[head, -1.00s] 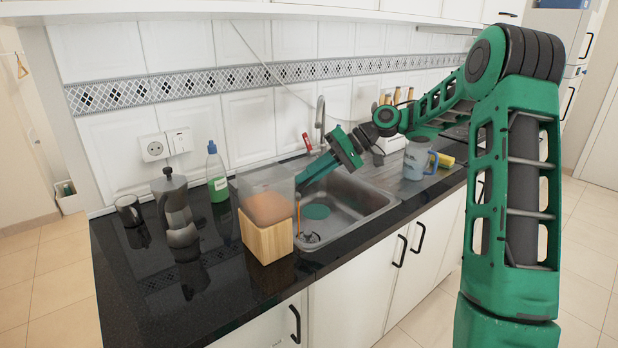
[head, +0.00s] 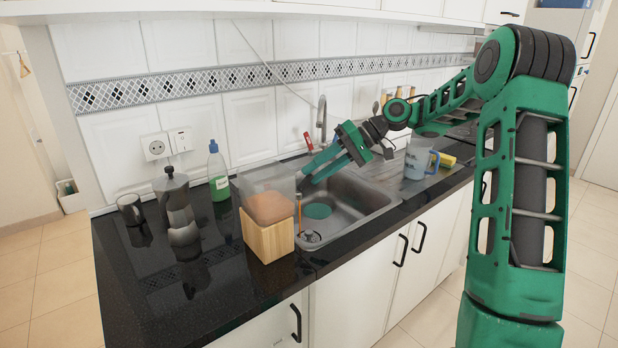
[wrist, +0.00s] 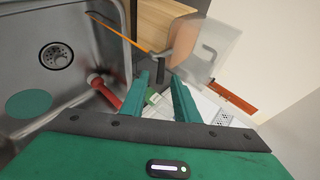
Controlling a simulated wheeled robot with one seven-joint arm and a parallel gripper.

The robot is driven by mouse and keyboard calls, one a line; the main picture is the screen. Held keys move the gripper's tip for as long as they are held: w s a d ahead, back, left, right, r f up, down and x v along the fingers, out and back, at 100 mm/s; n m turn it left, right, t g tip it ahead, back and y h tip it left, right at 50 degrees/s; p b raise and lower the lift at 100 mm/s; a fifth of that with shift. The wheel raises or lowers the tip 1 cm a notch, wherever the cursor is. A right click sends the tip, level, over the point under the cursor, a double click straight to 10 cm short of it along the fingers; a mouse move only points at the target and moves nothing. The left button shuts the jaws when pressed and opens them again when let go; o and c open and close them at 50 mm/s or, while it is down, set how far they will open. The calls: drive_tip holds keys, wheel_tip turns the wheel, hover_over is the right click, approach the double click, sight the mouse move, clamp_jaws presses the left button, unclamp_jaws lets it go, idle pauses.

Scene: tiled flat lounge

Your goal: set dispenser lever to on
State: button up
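A small red lever (head: 308,141) stands beside the grey tap (head: 321,112) at the back of the sink. In the wrist view the red lever (wrist: 105,94) lies just left of my fingers, apart from them, with a rounded end over the sink rim. I cannot tell for sure that it is the dispenser lever. My gripper (head: 308,178) is over the sink's back left part, pointing down and left. In the wrist view my gripper (wrist: 162,82) has its two fingers apart, with nothing held between them.
A wooden box (head: 268,240) with a clear top stands left of the sink (head: 355,205). A green soap bottle (head: 217,175), a moka pot (head: 177,208) and a dark mug (head: 130,210) stand further left. A blue-grey mug (head: 418,160) stands right of the sink.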

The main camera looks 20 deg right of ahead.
drive_tip(key=w+v, duration=0.1)
drive_tip(key=v, duration=0.6)
drive_tip(key=shift+s+d+r, duration=0.25)
drive_tip(key=shift+s+d, duration=0.2)
drive_tip(key=s+d+f+m+h, duration=0.2)
drive_tip(key=s+f+h, duration=0.1)
drive_tip(key=s, duration=1)
drive_tip(key=s+d+f+m+g+h, duration=0.1)
drive_tip(key=s+d+f+m+h, duration=0.1)
drive_tip(key=s, duration=1.1)
drive_tip(key=s+d+f+m+g+h, duration=0.1)
drive_tip(key=s+f+h, duration=0.4)
drive_tip(key=s, duration=0.8)
drive_tip(key=d+f+m, duration=0.1)
drive_tip(key=m, duration=0.1)
drive_tip(key=shift+s+m+h, duration=0.3)
drive_tip(key=shift+s+m, duration=0.1)
drive_tip(key=shift+d, duration=0.1)
